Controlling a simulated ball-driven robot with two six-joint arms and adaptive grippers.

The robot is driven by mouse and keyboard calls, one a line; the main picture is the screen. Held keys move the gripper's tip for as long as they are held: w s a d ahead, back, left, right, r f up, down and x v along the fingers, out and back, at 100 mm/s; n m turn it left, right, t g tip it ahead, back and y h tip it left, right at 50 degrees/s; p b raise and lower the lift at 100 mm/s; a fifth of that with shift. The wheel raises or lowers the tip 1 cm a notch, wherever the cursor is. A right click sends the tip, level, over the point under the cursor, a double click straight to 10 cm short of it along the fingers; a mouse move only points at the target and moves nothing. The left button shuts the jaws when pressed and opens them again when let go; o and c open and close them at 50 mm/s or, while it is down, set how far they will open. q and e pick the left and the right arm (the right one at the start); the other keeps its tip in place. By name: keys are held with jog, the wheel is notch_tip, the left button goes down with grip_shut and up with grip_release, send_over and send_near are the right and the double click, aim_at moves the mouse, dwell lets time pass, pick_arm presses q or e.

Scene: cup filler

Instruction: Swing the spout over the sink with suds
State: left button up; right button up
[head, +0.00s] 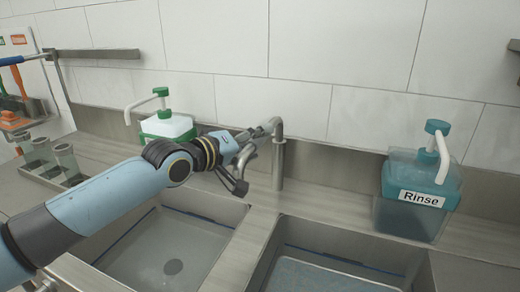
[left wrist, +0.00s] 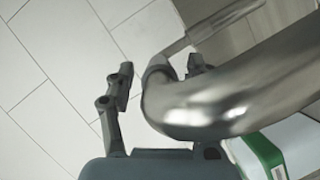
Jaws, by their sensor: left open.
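The metal faucet (head: 279,160) stands at the back of the counter, between two sinks. Its spout bends at the top and runs left behind my left gripper, which hides part of it. My left gripper (head: 247,155) is open at the spout, above the back of the left sink (head: 195,217). In the left wrist view the thick curved metal pipe (left wrist: 210,105) passes close in front of the open fingers (left wrist: 158,85); I cannot tell whether they touch it. The right sink (head: 350,262) has a bluish bottom. I cannot make out clear suds in either sink.
A teal bottle labelled Rinse (head: 418,195) stands back right. A white and green pump bottle (head: 168,128) stands behind my left arm. Grey cups (head: 66,160) stand in a tray at left. The wall is close behind the faucet.

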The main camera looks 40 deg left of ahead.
pick_arm(q)
jog(key=shift+x, duration=1.05)
jog(key=shift+w, duration=0.1)
jog(key=shift+c, duration=1)
jog(key=c, duration=0.7)
grip_shut()
pick_arm(e)
jog(key=shift+w+a+f, duration=0.2)
jog(key=shift+w, duration=0.35)
